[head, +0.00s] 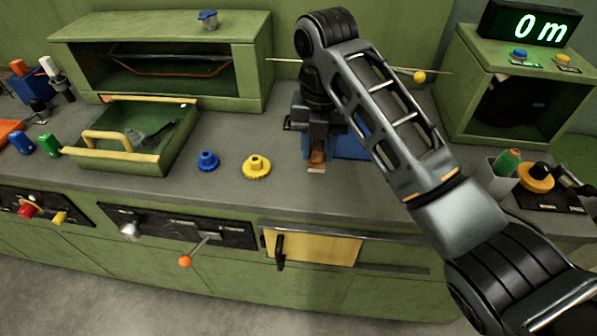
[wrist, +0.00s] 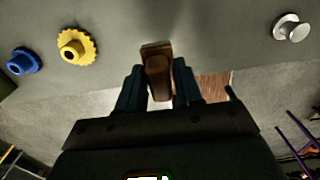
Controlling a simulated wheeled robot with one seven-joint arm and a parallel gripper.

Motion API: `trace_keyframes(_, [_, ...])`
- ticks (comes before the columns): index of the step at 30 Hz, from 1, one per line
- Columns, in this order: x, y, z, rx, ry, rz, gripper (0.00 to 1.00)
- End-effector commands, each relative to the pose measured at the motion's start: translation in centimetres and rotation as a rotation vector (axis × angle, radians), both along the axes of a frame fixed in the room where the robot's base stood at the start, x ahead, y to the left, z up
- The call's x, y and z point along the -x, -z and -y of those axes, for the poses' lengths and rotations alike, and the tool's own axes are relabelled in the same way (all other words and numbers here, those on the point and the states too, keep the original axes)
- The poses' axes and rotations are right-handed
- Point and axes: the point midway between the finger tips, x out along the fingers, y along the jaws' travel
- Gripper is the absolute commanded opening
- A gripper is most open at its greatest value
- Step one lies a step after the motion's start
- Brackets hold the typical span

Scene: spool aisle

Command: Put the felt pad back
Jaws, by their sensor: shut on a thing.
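My gripper (head: 317,146) is low over the counter's middle, near its front edge. It is shut on a brown wooden-looking block with a paler base (head: 316,168), which I take to be the felt pad. In the wrist view, my gripper (wrist: 158,88) has a dark blue finger on each side of the pad (wrist: 157,66). I cannot tell whether the pad's base touches the counter. The pad's underside is hidden. No marked place for the pad is clear to me.
A yellow knob (head: 256,167) and a blue knob (head: 208,161) stand left of my gripper. A green tray (head: 120,160) with a yellow handle is farther left. A blue flat piece (head: 352,146) lies behind my arm. A grey cup (head: 495,180) holds a green spool at right.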

Motion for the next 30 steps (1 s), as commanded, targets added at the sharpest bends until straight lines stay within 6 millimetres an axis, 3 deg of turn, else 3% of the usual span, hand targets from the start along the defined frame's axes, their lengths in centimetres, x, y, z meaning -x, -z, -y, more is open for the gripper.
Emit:
trace_keyframes(2, [-0.2,1.3,-1.5,-0.001,-0.004,-0.001,0.02])
trace_keyframes(9, [-1.0,2.1,-3.5,0.0,0.0,0.001,0.02])
trace_keyframes(21, [-1.0,6.1,-3.6,0.0,0.001,0.0,0.02])
trace_keyframes(30, [-1.0,6.4,-3.6,0.0,0.001,0.001,0.02])
